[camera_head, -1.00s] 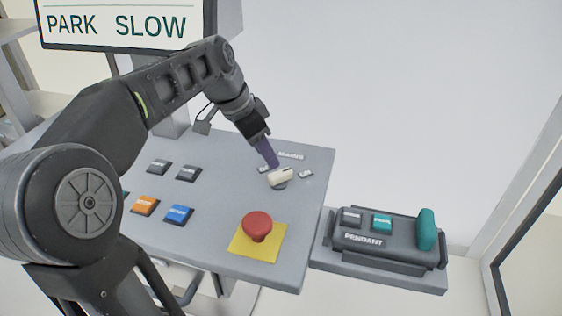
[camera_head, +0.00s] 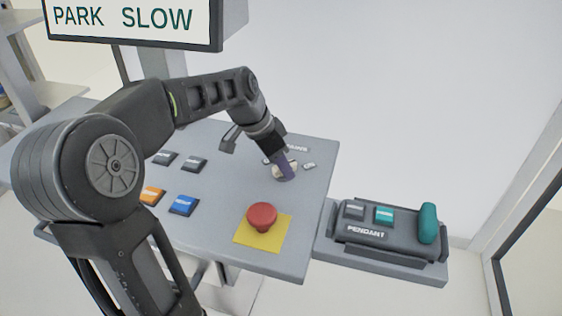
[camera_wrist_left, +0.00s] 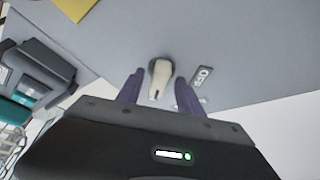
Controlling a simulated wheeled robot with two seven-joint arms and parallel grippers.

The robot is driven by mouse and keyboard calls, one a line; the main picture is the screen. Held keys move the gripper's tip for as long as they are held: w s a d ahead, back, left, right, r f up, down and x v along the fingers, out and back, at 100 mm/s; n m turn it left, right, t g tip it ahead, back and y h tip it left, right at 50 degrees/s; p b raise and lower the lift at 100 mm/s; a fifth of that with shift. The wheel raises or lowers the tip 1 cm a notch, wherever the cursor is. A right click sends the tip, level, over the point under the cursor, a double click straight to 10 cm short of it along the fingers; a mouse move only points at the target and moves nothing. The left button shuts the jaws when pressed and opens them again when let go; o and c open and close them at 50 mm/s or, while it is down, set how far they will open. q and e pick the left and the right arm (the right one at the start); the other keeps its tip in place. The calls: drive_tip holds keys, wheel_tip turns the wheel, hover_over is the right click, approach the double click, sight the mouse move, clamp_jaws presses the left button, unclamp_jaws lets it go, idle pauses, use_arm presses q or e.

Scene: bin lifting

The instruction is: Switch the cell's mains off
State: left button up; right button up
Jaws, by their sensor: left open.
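The mains switch is a cream rotary knob (camera_head: 276,171) on the grey console's far right part, partly hidden by my gripper. In the left wrist view the knob (camera_wrist_left: 160,76) shows whole, its dark-marked end pointing towards the gripper's palm. My left gripper (camera_head: 287,174) is over the knob with purple fingers. In the left wrist view my left gripper (camera_wrist_left: 158,76) is open, one finger on each side of the knob, with small gaps visible. Whether the fingers touch the knob lower down I cannot tell. My right gripper is in neither view.
A red mushroom button (camera_head: 262,216) on a yellow plate (camera_head: 270,236) stands in front of the knob. Orange (camera_head: 152,195) and blue (camera_head: 184,205) buttons sit left. A pendant (camera_head: 380,239) rests on a side shelf at right. A small label (camera_head: 309,166) lies beside the knob.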

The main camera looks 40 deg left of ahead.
use_arm(q)
drive_tip(key=shift+c, duration=0.4)
clamp_jaws()
